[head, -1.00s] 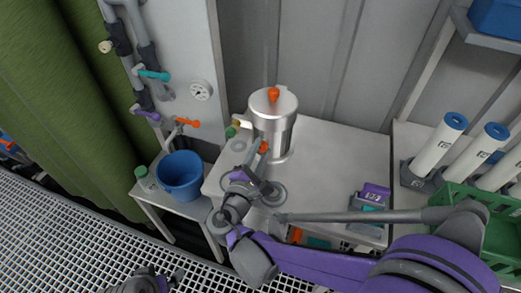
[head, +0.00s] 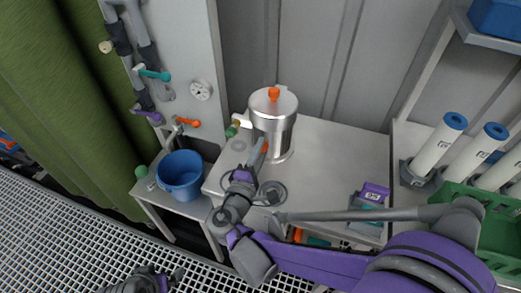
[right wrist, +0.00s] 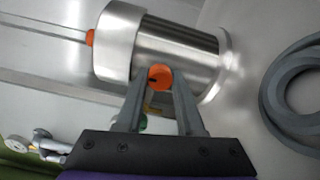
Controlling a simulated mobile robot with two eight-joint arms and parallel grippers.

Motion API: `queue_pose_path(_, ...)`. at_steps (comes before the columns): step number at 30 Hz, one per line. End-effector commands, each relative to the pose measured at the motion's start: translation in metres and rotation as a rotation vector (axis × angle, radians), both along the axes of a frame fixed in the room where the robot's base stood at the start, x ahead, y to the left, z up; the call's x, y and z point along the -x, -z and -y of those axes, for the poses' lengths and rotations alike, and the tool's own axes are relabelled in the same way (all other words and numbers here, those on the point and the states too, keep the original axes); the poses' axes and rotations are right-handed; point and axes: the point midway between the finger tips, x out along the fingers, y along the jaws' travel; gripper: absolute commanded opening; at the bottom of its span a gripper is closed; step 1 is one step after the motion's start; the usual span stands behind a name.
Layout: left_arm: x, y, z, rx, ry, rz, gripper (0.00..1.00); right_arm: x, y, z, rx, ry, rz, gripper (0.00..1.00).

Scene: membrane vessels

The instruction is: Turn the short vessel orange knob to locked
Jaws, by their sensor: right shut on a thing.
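The short vessel (head: 274,130) is a shiny steel cylinder standing upright on the white bench. An orange knob (head: 265,148) sits low on its front side; it also shows in the right wrist view (right wrist: 160,77). A second orange piece (head: 274,94) stands on the lid. My right gripper (head: 261,153) reaches the side knob from the front. In the right wrist view its two fingers (right wrist: 159,85) are shut on the side knob, one on each side. My left gripper (head: 172,281) is low at the left, away from the vessel; its opening is unclear.
A blue bucket (head: 181,176) stands on a low side table at the left. Grey rings (head: 272,193) and a purple-topped device (head: 372,195) lie on the bench. White tubes (head: 439,143) and a green crate (head: 478,205) are at the right. Valves and pipes line the left panel.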

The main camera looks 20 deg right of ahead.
Motion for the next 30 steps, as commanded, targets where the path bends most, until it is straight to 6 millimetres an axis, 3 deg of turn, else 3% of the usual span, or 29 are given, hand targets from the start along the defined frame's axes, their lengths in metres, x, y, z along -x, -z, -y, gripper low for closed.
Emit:
queue_pose_path(7, 0.0, 0.0, 0.0, 0.0, 0.0, 0.0, 1.0, 0.0, 0.0, 0.0, -0.001, 0.0, 0.0, 0.0)
queue_pose_path(8, 0.0, 0.0, 0.0, 0.0, 0.0, 0.0, 1.0, 0.0, 0.0, 0.0, -0.001, 0.0, 0.0, 0.38)
queue_pose_path(13, 0.0, 0.0, 0.0, 0.0, 0.0, 0.0, 1.0, 0.0, 0.0, 0.0, -0.001, 0.0, -0.001, 0.67)
queue_pose_path(23, 0.0, 0.0, 0.0, 0.0, 0.0, 0.0, 1.0, 0.003, 0.0, -0.002, 0.0, -0.001, 0.0, 0.67)
queue_pose_path(30, 0.0, 0.001, 0.0, 0.0, 0.0, 0.0, 1.0, 0.033, 0.0, -0.025, -0.001, -0.007, -0.001, 0.67)
